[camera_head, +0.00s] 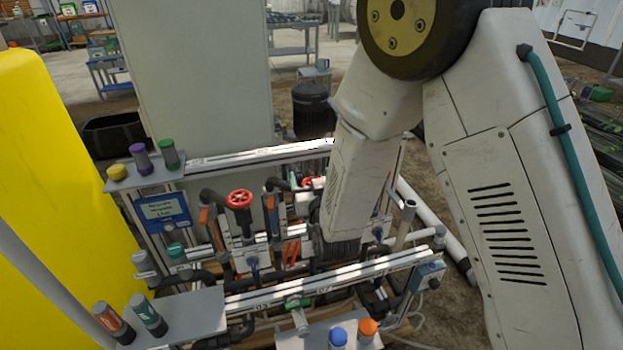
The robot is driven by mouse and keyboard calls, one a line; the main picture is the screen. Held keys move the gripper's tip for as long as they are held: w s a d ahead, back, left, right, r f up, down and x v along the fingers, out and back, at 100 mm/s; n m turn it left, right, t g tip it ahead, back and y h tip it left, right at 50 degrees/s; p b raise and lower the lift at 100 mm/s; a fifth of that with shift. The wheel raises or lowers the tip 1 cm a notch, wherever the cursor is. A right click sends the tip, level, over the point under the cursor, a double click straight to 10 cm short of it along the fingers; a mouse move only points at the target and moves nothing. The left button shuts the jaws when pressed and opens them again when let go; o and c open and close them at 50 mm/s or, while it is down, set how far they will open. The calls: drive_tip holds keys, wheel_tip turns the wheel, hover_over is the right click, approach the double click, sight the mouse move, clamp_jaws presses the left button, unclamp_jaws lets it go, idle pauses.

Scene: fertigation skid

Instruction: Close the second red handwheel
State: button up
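A red handwheel (239,199) stands on a pipe stem at the left of the skid, with its spoked rim in full view. A second red handwheel (313,183) shows only in part to its right. My arm's lower link covers the rest of it. My arm comes down from the top right over the middle of the skid. My gripper is not seen; its end of the arm is hidden behind the arm link or low among the pipes. I cannot tell whether it touches a handwheel.
Metal rails (330,277) cross the skid in front. A yellow tank (60,190) fills the left edge. A grey cabinet (200,70) stands behind. A white pipe (437,230) slants at right.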

drive_tip(key=c, duration=0.8)
drive_tip(key=shift+m+h, duration=0.4)
drive_tip(key=shift+h, duration=0.2)
drive_tip(key=m+h, duration=0.1)
drive_tip(key=h, duration=0.1)
drive_tip(key=m+h, duration=0.2)
drive_tip(key=h, duration=0.1)
drive_tip(key=m+h, duration=0.1)
drive_tip(key=h, duration=0.1)
drive_tip(key=shift+d+m+h, duration=0.3)
drive_tip(key=shift+d+m, duration=0.05)
drive_tip(key=shift+m, duration=0.05)
drive_tip(key=shift+s+d+m+g+h, duration=0.1)
drive_tip(key=shift+d+m+g+h, duration=0.1)
drive_tip(key=shift+m+g+h, duration=1.3)
drive_tip(key=shift+s+d+m+g+h, duration=0.15)
drive_tip(key=shift+m+g+h, duration=0.45)
drive_tip(key=shift+m+h, duration=0.95)
drive_tip(key=shift+n+h, duration=0.35)
drive_tip(key=shift+h, duration=0.2)
drive_tip(key=o, duration=1)
